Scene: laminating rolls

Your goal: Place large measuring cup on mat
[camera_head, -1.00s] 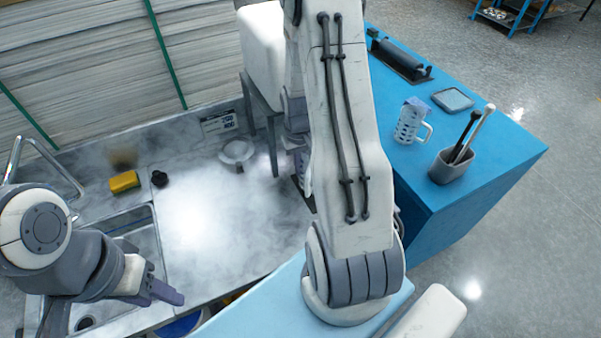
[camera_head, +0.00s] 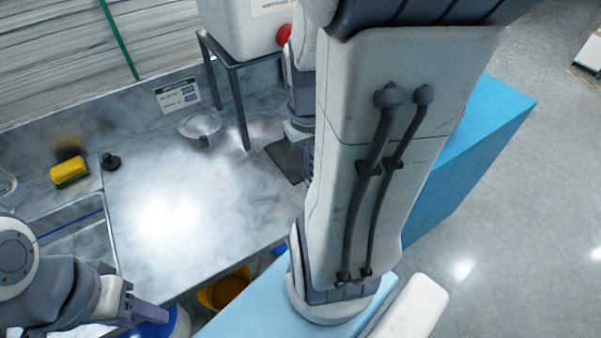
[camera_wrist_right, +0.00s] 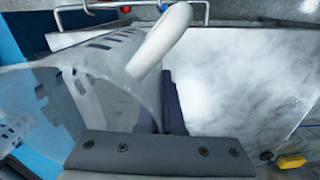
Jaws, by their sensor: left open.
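A large clear measuring cup (camera_wrist_right: 95,85) with dark printed marks and a thick white handle (camera_wrist_right: 160,42) fills the left of the right wrist view. My right gripper (camera_wrist_right: 170,105) appears shut on it near the handle; the exact contact is partly hidden. In the head view my right gripper (camera_head: 307,160) shows only in part behind my right arm, which hides the cup. A dark flat mat (camera_head: 284,158) lies on the marble counter just left of it, partly covered. My left gripper (camera_head: 150,313) is open and empty at the lower left, by the counter's front edge.
A white tank on a metal stand (camera_head: 232,85) stands behind the mat. A small clear dish (camera_head: 200,125), a yellow sponge (camera_head: 70,172) and a sink (camera_head: 75,225) are to the left. The counter's middle (camera_head: 190,210) is bare. A blue worktop (camera_head: 485,120) is at right.

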